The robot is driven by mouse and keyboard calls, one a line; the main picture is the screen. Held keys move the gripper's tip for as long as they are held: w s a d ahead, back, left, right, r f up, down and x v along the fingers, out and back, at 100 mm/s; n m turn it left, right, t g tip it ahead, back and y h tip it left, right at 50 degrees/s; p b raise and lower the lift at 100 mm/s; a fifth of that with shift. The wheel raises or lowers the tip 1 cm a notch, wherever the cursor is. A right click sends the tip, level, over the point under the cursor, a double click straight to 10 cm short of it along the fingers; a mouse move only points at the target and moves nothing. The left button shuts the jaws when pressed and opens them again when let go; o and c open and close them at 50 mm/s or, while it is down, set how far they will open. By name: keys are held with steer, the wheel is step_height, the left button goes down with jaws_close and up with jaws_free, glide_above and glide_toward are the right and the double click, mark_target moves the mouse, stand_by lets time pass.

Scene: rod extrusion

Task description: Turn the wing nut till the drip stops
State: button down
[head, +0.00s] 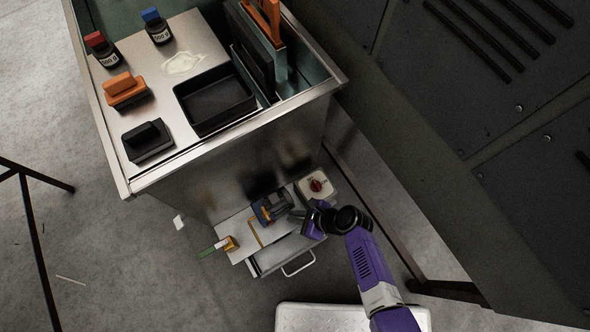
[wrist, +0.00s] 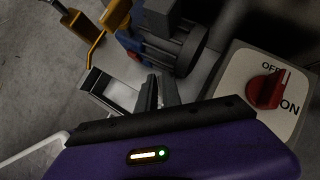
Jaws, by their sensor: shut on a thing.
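My gripper (head: 314,218) is low beside the metal cabinet, near the blue and grey pump (head: 270,208). In the wrist view its dark fingers (wrist: 159,94) are close together just below the ribbed grey pump body (wrist: 172,38). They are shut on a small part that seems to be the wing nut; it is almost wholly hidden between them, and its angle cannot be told. I cannot make out any drip. A red rotary knob (wrist: 267,91) sits on a pale switch box (head: 317,184) marked OFF and ON, to the right of the pump.
A metal drawer (head: 282,253) with a pull handle is below the pump. Bottles, blocks, a black tray (head: 215,100) and a pale puddle (head: 184,63) are on the cabinet top (head: 165,90). Dark panels stand right.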

steer(key=shift+r+m+t+p, duration=0.1)
steer(key=shift+m+t+p, duration=0.2)
steer(key=shift+m+p, duration=0.25)
steer(key=shift+m+t, duration=0.4)
steer(key=shift+m, duration=0.05)
steer(key=shift+p, duration=0.35)
steer(key=shift+s+m+t+h+p, duration=0.1)
steer(key=shift+m+t+h+p, duration=0.2)
steer(key=shift+m+h+p, duration=0.15)
steer(key=shift+m+t, duration=0.3)
steer(key=shift+m, duration=0.25)
steer(key=shift+p, duration=0.35)
